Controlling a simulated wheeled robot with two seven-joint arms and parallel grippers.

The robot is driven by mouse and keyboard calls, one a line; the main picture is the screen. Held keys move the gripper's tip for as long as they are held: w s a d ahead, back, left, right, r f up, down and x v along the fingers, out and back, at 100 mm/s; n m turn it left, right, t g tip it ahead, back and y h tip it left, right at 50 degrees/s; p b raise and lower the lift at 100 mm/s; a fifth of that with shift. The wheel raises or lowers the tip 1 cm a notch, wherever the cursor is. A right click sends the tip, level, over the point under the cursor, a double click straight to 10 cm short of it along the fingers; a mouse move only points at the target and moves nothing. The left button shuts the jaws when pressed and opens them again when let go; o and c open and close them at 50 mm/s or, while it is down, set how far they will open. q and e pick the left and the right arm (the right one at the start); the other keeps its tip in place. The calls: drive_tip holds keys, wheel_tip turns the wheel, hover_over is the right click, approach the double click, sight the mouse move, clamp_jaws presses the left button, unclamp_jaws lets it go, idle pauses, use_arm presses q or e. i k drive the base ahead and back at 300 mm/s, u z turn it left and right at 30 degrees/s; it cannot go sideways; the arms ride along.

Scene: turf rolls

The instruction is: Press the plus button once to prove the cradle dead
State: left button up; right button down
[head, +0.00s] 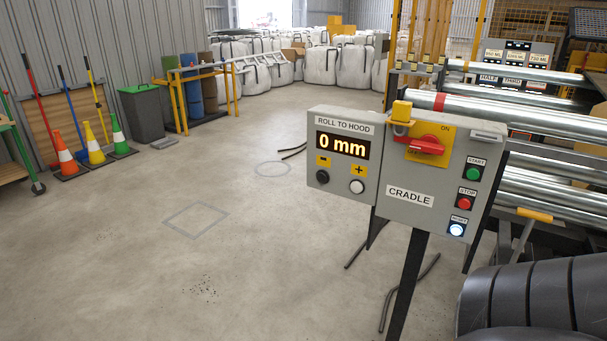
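The grey control box labelled CRADLE (388,222) stands on a dark post right of centre in the head view. The white plus button (357,186) sits below a yellow plus label. The black minus button (322,177) is to its left. The display (343,145) above them reads 0 mm under the label ROLL TO HOOD. A red rotary switch (425,145) on a yellow plate has its handle lying roughly horizontal. A yellow padlock-like piece (402,111) sits at the box's top edge. Neither of my grippers is in view.
Green start (473,174), red stop (464,202) and a lit bluish-white button (456,230) line the box's right side. Metal rollers (550,120) lie behind. A dark ribbed rounded shape (545,295) fills the lower right. Cones (93,145) stand far left; the floor between is open.

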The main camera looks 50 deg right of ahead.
sight(357, 187)
drive_tip(key=z, duration=0.6)
drive_tip(key=i, duration=1.2)
drive_tip(key=z, duration=1.35)
drive_tip(key=i, duration=0.25)
drive_tip(key=z, duration=0.2)
